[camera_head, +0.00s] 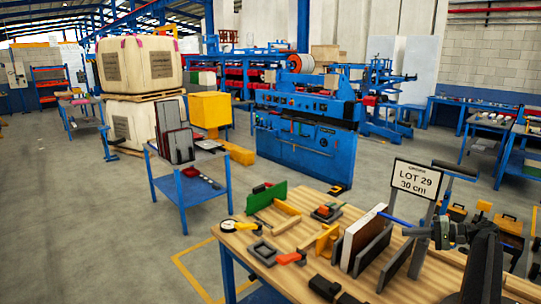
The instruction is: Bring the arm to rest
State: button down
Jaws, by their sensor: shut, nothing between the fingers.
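My arm (485,265) is dark and rises at the right edge of the wooden workbench. My gripper (412,232) points left above the bench's right side, shut and with nothing seen in it. It is close to the lower part of the "LOT 29 30 cm" sign (415,181) and right of the white panel (362,235), which stands upright in a dark slotted rack (372,248). A thin blue stick (394,219) shows just left of the gripper; I cannot tell whether they touch.
A blue table (196,188) with upright panels stands behind. Grey floor (80,230) is clear at left.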

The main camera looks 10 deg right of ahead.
jog(key=a+f+n+g+h, duration=0.1)
jog(key=a+f, duration=0.4)
jog(key=a, duration=0.5)
jog(key=s+a+f+n+g+h+b, duration=0.1)
jog(key=a+f+g, duration=0.2)
jog(key=a, duration=0.7)
jog(key=s+a+f+n+g+h+b, duration=0.1)
jog(key=a+f+g+h, duration=0.1)
jog(key=a+f, duration=0.4)
jog(key=shift+a+f+g, duration=0.15)
jog(key=shift+a+g, duration=0.05)
jog(key=shift+a, duration=1.05)
jog(key=shift+a+f+g, duration=0.15)
jog(key=shift+a+g, duration=0.05)
jog(key=shift+a, duration=1)
jog(key=s+a+f+n+g+h+b, duration=0.1)
jog(key=s+a+f+n+h, duration=0.1)
jog(key=s+a+f+h, duration=0.2)
jog(key=s+a+f+n+g+h+b, duration=0.1)
jog(key=s+a+f+n+h, duration=0.2)
jog(key=s+a, duration=0.5)
jog(key=a, duration=0.3)
jog(key=shift+s+f+h+b, duration=0.25)
jog(key=shift+f+h+b, duration=0.05)
jog(key=shift+f+h, duration=0.1)
